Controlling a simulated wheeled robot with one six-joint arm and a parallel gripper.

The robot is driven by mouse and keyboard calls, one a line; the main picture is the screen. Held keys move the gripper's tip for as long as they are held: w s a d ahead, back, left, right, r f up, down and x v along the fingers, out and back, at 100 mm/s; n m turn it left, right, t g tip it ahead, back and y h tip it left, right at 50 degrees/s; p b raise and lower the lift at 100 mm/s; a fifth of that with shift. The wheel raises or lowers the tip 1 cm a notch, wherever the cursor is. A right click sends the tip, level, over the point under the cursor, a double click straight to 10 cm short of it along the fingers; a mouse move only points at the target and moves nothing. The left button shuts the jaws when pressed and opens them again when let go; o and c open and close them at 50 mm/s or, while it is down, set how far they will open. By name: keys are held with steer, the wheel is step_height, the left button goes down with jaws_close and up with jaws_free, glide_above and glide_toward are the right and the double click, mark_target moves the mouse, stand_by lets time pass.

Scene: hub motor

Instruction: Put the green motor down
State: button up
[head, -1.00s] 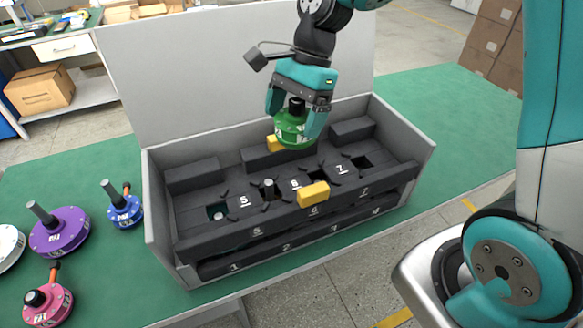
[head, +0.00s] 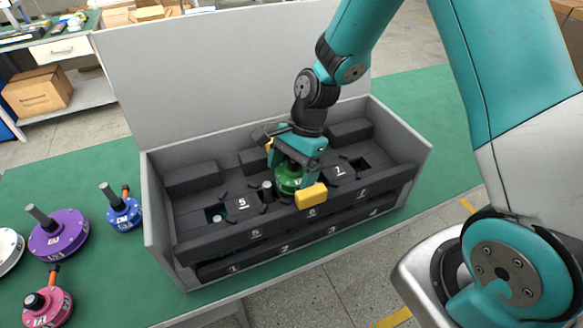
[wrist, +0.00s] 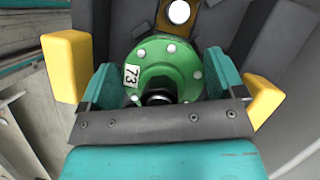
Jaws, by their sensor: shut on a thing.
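The green motor (head: 288,180) is between the fingers of my gripper (head: 294,172), low in the grey box at the middle station, between the places marked 5 and 7. My gripper is shut on it. In the wrist view the motor (wrist: 165,72) shows as a round green flange with silver bolts and a white "73" label, its dark hub toward the gripper (wrist: 160,90). I cannot tell whether the motor's underside touches the rack.
The grey box (head: 160,215) has a tall back panel and numbered places. Purple (head: 60,236), blue (head: 123,213), pink (head: 48,305) and white (head: 8,250) motors stand on the green table at left.

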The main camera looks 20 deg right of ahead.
steer(key=o, duration=1.1)
steer(key=shift+f, duration=0.1)
steer(key=shift+o, duration=0.2)
steer(key=b+v, duration=0.1)
steer(key=v, duration=1.1)
steer(key=s+a+r+n, duration=0.4)
steer(key=s+n, duration=0.6)
steer(key=s+a+r+n+t, duration=0.1)
steer(key=s+a+r+n, duration=0.3)
steer(key=s+n, duration=0.6)
steer(key=shift+r+n+t, duration=0.15)
steer(key=shift+n+t, duration=0.15)
steer(key=shift+w, duration=0.1)
steer(key=shift+c, duration=0.5)
